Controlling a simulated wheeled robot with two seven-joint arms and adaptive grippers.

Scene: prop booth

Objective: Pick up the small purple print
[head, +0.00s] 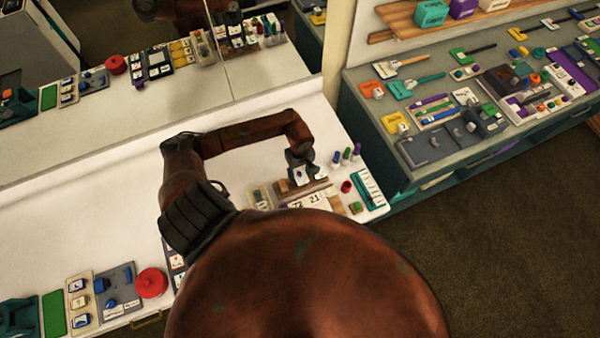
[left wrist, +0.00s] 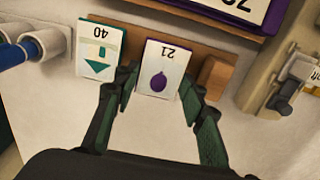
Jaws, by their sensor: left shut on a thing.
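The small purple print (left wrist: 160,66) is a white card with purple edges, the number 21 and a purple fruit picture. In the left wrist view it stands between the fingers of my left gripper (left wrist: 158,92), which is shut on it at both side edges. Its face overlaps a wooden rack (left wrist: 222,40); I cannot tell whether it is clear of the rack. In the head view my left gripper (head: 300,170) is over the far right end of the white counter. My right gripper is not in view.
A green-edged print (left wrist: 98,50) marked 40 stands close left of the gripper. A wooden block (left wrist: 213,76) is close right, and a lever device (left wrist: 284,95) farther right. A large purple-framed print (left wrist: 240,12) lies behind. Markers (head: 346,154) stand near the counter's end.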

